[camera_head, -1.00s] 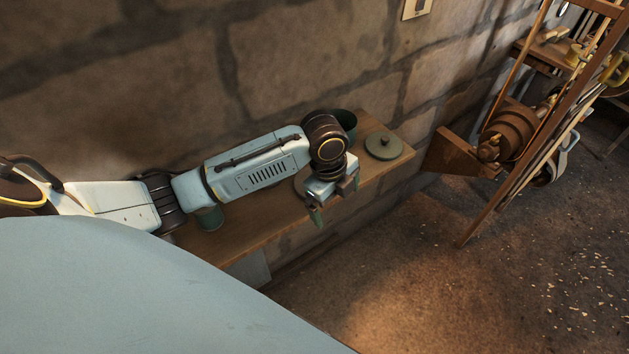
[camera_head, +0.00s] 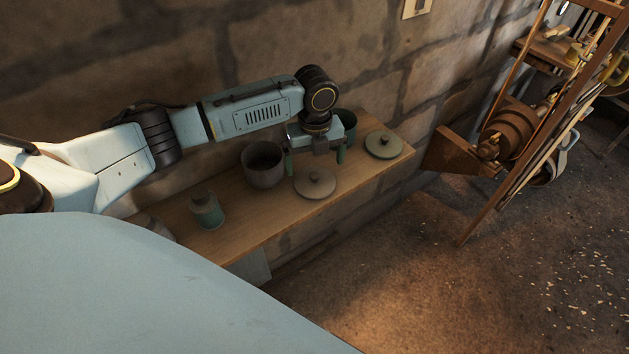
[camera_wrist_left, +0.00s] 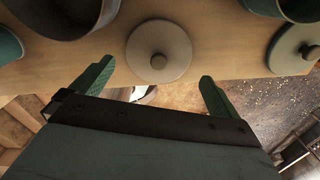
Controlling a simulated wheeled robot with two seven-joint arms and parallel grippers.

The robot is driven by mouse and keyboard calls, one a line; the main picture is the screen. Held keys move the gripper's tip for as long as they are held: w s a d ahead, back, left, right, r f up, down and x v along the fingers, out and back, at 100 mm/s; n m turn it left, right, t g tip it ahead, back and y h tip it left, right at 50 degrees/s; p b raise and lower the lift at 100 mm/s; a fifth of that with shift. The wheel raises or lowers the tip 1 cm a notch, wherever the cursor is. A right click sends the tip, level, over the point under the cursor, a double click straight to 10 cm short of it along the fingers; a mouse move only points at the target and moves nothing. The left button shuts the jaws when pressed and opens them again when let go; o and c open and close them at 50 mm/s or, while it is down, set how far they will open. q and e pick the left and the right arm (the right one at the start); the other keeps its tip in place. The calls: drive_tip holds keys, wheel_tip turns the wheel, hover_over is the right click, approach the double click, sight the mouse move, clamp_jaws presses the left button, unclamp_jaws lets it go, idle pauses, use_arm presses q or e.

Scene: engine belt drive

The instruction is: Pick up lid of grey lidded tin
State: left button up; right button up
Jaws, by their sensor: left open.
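The grey lid (camera_head: 315,183), a flat disc with a round knob, lies on the wooden shelf beside the open grey tin (camera_head: 263,164). In the left wrist view the lid (camera_wrist_left: 159,51) shows at the top centre, knob facing the camera, with part of the grey tin (camera_wrist_left: 68,14) at upper left. My left gripper (camera_head: 315,161) is open and empty, above the shelf by the lid. Its two green fingers (camera_wrist_left: 150,84) are spread, and the lid lies beyond them in the wrist view. My right gripper is out of view.
A green lid (camera_head: 384,145) lies to the right, with an open green tin (camera_head: 343,124) partly behind my gripper. A small green container (camera_head: 207,211) stands at the shelf's left. The stone wall (camera_head: 200,50) runs close behind the wooden shelf (camera_head: 243,228).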

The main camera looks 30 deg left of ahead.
sight(314, 174)
use_arm(q)
drive_tip(key=shift+f, duration=2.75)
drive_tip(key=c, duration=0.6)
